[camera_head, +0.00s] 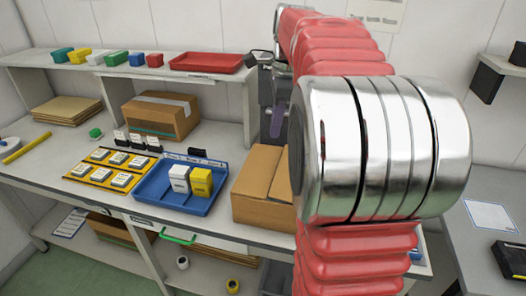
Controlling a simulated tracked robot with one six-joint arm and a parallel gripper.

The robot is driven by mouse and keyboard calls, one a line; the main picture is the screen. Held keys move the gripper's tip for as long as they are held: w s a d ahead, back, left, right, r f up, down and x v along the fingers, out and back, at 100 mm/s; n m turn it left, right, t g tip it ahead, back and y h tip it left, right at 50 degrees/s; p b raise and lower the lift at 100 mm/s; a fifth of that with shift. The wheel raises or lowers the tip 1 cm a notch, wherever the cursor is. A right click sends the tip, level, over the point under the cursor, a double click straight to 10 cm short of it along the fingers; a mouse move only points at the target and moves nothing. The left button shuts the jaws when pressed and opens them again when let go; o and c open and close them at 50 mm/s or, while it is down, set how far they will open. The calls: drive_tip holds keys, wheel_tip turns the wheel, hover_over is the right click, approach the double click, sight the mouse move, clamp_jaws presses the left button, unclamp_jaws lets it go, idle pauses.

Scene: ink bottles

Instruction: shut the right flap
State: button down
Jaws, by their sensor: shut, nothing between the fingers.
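A brown cardboard box (258,208) stands on the bench, right of the blue tray. The left part of its top (259,166) lies about flat, with a seam along its right side. A strip of the right flap (283,182) shows beyond the seam. The rest of that flap and the box's right side are hidden behind my arm, so I cannot tell how far it is open. My gripper (277,128) is partly in view above the back of the box, left of my arm's large silver joint. It points down, shut and empty, apart from the box.
A blue tray (147,204) holds a white and a yellow box. Left of it is a yellow rack (74,172) of ink boxes. A taped carton (163,117) stands under the shelf (210,79). The red tray (207,62) is on the shelf.

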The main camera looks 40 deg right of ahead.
sight(282, 168)
drive_tip(key=d+m, duration=0.3)
drive_tip(key=d, duration=0.3)
drive_tip(key=shift+f+m+y, duration=0.3)
drive_tip(key=shift+f+m, duration=0.05)
drive_tip(key=shift+m, duration=0.05)
drive_tip(key=f, duration=0.4)
drive_tip(key=w+f, duration=0.1)
drive_tip(key=f, duration=0.4)
drive_tip(key=a+f, duration=0.1)
drive_tip(key=f, duration=0.4)
drive_tip(key=shift+w+a, duration=0.1)
drive_tip(key=shift+w, duration=0.2)
